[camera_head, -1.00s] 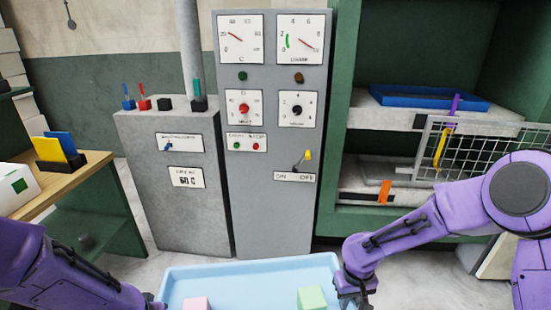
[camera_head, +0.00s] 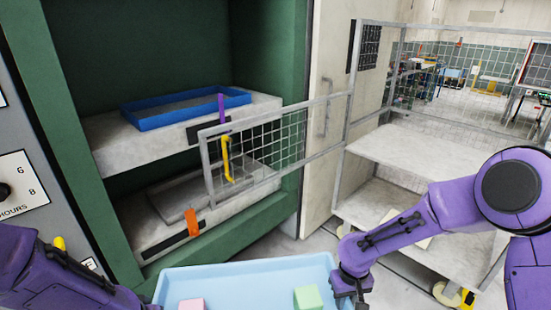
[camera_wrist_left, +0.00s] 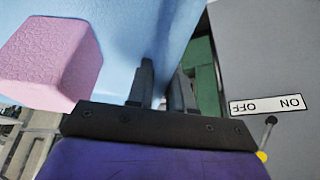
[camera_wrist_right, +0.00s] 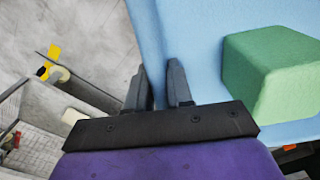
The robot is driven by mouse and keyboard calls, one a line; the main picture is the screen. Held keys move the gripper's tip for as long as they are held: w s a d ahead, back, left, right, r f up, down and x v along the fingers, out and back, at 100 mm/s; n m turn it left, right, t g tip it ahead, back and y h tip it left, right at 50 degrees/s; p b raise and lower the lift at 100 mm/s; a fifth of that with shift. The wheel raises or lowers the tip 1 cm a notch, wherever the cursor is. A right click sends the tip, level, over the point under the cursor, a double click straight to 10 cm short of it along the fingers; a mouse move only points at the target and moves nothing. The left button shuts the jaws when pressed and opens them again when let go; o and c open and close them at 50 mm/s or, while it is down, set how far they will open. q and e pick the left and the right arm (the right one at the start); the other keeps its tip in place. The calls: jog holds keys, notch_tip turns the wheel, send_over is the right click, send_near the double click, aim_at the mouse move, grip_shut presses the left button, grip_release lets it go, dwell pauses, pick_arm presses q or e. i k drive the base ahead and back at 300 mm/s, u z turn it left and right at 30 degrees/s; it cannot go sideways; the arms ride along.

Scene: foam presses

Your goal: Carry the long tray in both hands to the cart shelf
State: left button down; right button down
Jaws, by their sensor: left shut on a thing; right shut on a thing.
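The long light-blue tray (camera_head: 240,275) is at the bottom of the head view, with a pink block (camera_head: 192,304) and a green block (camera_head: 308,297) in it. My right gripper (camera_head: 350,288) is shut on the tray's right wall; the right wrist view shows its fingers (camera_wrist_right: 160,85) astride that wall. My left gripper (camera_wrist_left: 162,85) is shut on the opposite wall in the left wrist view; its arm hides most of it in the head view. The cart, with a pale upper shelf (camera_head: 415,155) and mesh sides, stands at the right.
A green press at the left holds a blue tray (camera_head: 185,108) on its upper platen. Its mesh gate (camera_head: 265,150) sticks out toward the cart. A grey control cabinet (camera_head: 25,160) is at the far left. Pale floor (camera_head: 285,248) shows between press and cart.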

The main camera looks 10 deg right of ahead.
aim_at(433, 160)
jog(key=z, duration=0.65)
jog(key=i, duration=1.65)
jog(key=z, duration=1.05)
jog(key=i, duration=2.2)
jog(key=z, duration=0.1)
